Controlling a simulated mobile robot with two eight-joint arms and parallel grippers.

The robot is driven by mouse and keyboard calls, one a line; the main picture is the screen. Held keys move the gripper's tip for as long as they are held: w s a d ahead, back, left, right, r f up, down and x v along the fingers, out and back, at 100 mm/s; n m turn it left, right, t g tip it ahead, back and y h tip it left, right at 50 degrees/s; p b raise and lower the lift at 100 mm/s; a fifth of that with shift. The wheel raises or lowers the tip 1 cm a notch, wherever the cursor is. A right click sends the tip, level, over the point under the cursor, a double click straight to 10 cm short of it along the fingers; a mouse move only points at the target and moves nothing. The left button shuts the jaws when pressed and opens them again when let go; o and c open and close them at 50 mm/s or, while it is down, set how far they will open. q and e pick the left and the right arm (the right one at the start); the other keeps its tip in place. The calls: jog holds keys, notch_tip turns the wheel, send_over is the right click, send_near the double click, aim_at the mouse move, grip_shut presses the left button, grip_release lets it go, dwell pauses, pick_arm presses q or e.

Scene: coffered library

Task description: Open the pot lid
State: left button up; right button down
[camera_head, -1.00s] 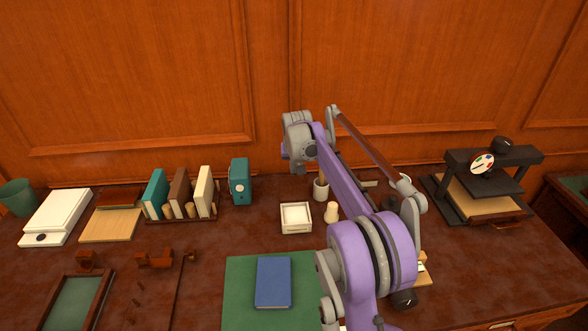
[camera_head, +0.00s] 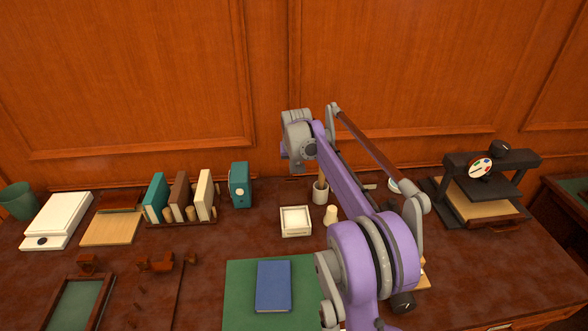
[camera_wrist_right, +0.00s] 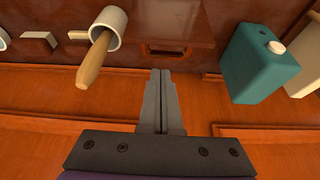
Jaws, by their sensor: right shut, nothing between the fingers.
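I cannot clearly make out a pot with a lid. A small white cup (camera_head: 320,192) stands at the back of the desk with a wooden handle (camera_head: 322,175) rising from it. The right wrist view shows the cup (camera_wrist_right: 112,22) and its handle (camera_wrist_right: 96,58) at upper left. A round white thing (camera_head: 394,185), partly behind my arm, stands further right; I cannot tell whether it is a lid. My right gripper (camera_wrist_right: 160,75) is shut and empty, apart from the cup. Its fingertips are hidden in the head view. My left gripper is out of view.
A teal box (camera_head: 240,186) and upright books (camera_head: 180,197) stand left of the cup. A white square tray (camera_head: 296,221) and a cream peg (camera_head: 331,214) are in front. A black press (camera_head: 485,185) stands right. The panelled wall is close behind.

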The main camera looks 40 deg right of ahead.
jog(key=v, duration=1)
jog(key=shift+s+r, duration=0.15)
jog(key=shift+s, duration=0.05)
jog(key=shift+s, duration=0.1)
